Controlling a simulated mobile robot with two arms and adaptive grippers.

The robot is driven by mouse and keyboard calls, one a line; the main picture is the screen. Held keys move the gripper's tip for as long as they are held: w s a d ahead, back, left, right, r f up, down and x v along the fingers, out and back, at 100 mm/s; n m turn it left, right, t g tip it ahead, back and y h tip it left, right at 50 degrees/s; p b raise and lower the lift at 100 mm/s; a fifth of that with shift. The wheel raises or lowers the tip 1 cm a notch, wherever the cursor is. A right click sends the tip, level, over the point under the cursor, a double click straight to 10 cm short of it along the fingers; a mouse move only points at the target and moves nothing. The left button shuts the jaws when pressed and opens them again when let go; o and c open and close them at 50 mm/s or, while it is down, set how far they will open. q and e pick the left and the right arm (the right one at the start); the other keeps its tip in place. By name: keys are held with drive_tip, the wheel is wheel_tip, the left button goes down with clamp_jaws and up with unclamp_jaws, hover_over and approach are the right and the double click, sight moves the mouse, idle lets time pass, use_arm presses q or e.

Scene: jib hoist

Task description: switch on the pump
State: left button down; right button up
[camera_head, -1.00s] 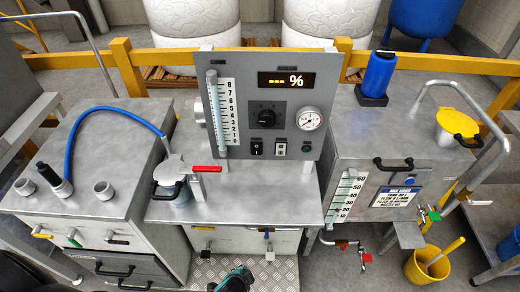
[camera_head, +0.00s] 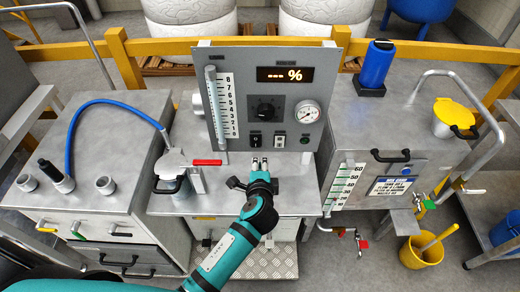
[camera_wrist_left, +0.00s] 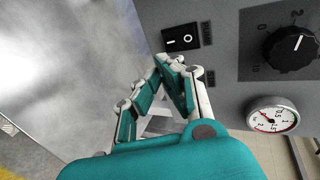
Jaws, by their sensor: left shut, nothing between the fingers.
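The grey control panel (camera_head: 232,60) stands upright on the middle bench. A black rocker switch (camera_head: 255,141) with I and O marks sits low on it; it also shows in the left wrist view (camera_wrist_left: 181,38). My left gripper (camera_head: 259,162) is shut and empty, just in front of and below the black switch. In the left wrist view its fingertips (camera_wrist_left: 172,62) are close beside the switch; I cannot tell whether they touch. My right gripper is not in view.
A black knob (camera_head: 264,108), a round gauge (camera_head: 307,112) and a lit display (camera_head: 286,75) are on the panel. A tank (camera_head: 375,135) stands to the right.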

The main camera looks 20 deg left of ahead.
sight(260, 151)
use_arm(q)
drive_tip(key=r+p+x, duration=0.1)
drive_tip(key=x, duration=0.5)
drive_tip(key=shift+w, duration=0.4)
drive_tip(key=shift+a, duration=0.15)
drive_tip(key=w+t+b, duration=0.1)
drive_tip(key=b, duration=0.4)
drive_tip(key=shift+a+f+t+b, duration=0.1)
drive_tip(key=shift+f+t+b, duration=0.2)
drive_tip(key=shift+f, duration=0.05)
drive_tip(key=shift+a, duration=0.1)
